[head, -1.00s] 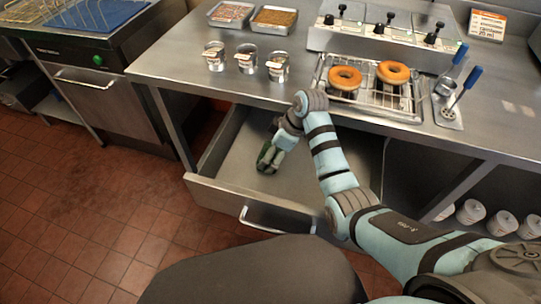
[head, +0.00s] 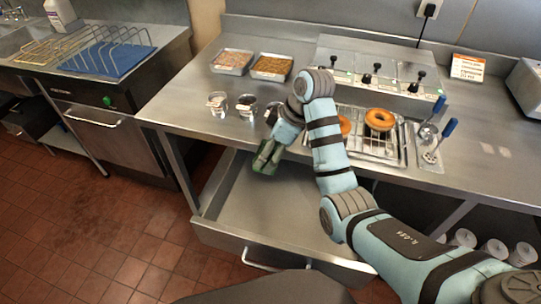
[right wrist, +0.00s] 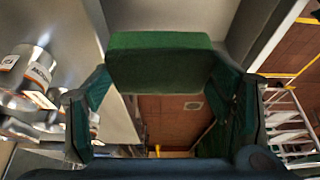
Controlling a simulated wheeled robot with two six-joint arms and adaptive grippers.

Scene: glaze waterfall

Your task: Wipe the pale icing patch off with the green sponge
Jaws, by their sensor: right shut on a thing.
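The green sponge (right wrist: 160,62) is a block between the fingers of my right gripper, clear in the right wrist view. My right gripper (head: 266,158) is shut on it and holds it above the open drawer, near the counter's front edge. Sponge and fingers blend into one dark green shape in the head view. Small pale marks (head: 495,150) lie on the steel counter (head: 470,185) at the right; I cannot tell for sure that they are the icing patch. The gripper is well to their left. My left gripper is not in view.
The drawer (head: 285,215) is open and looks empty. Metal cups (head: 246,105) stand near the counter edge. A wire rack with doughnuts (head: 380,119) and a holder with blue-handled tools (head: 430,155) stand between the gripper and the marks. Topping trays (head: 271,67) are behind.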

